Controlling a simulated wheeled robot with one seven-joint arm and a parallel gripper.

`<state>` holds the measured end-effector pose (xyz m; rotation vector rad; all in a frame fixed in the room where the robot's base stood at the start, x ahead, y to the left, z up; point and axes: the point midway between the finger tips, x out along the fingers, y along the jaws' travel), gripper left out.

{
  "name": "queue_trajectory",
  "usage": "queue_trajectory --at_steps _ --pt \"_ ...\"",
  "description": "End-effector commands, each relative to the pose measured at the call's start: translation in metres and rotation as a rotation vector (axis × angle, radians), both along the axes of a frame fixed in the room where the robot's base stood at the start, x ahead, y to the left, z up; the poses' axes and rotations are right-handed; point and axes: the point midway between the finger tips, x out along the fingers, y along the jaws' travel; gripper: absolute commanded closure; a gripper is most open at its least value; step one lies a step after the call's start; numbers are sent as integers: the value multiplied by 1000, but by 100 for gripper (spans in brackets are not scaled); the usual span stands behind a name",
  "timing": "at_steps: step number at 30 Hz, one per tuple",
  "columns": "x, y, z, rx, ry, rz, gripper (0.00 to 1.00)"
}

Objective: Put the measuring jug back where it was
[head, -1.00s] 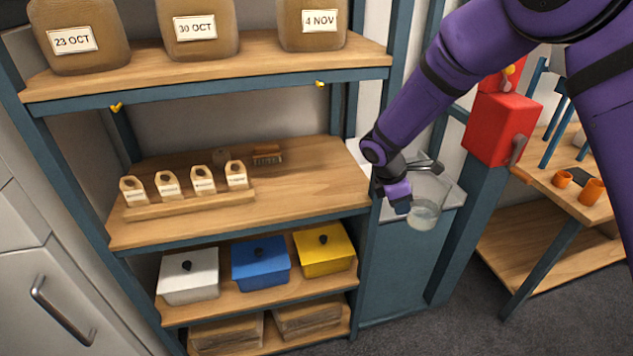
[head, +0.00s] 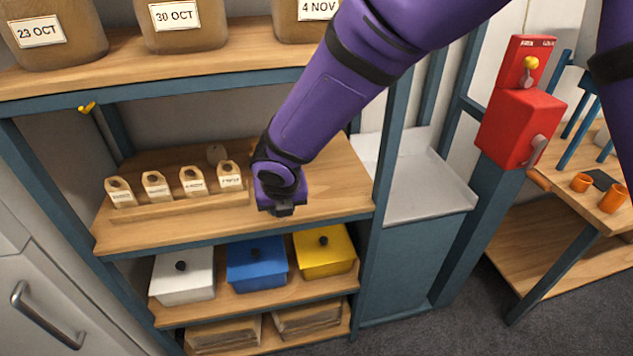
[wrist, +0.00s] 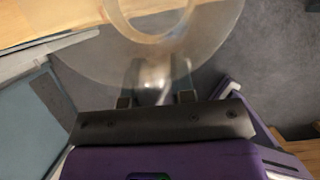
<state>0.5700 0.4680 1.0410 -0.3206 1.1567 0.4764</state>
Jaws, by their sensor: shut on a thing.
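The clear measuring jug (wrist: 95,58) fills the top of the wrist view, with its round rim or base facing the camera. My gripper (wrist: 157,82) is shut on it, with the fingers at its near side. In the head view my gripper (head: 284,208) is at the front of the middle shelf (head: 335,190), right of the bag row. I cannot make out the jug in the head view; the gripper and arm seem to hide it. Whether the jug touches the shelf I cannot tell.
Several small labelled bags (head: 192,182) stand in a wooden rack left of my gripper. Lidded white (head: 183,275), blue (head: 256,264) and yellow (head: 324,250) boxes sit below. The pale counter (head: 425,190) at right is bare. A red machine (head: 520,125) stands beyond it.

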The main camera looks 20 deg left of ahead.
Motion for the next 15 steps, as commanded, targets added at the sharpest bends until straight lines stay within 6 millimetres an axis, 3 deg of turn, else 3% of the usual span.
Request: queue_trajectory --at_steps 5,15 --pt "22 -3 -1 2 -1 11 100" --pt "95 -20 -9 2 0 7 100"
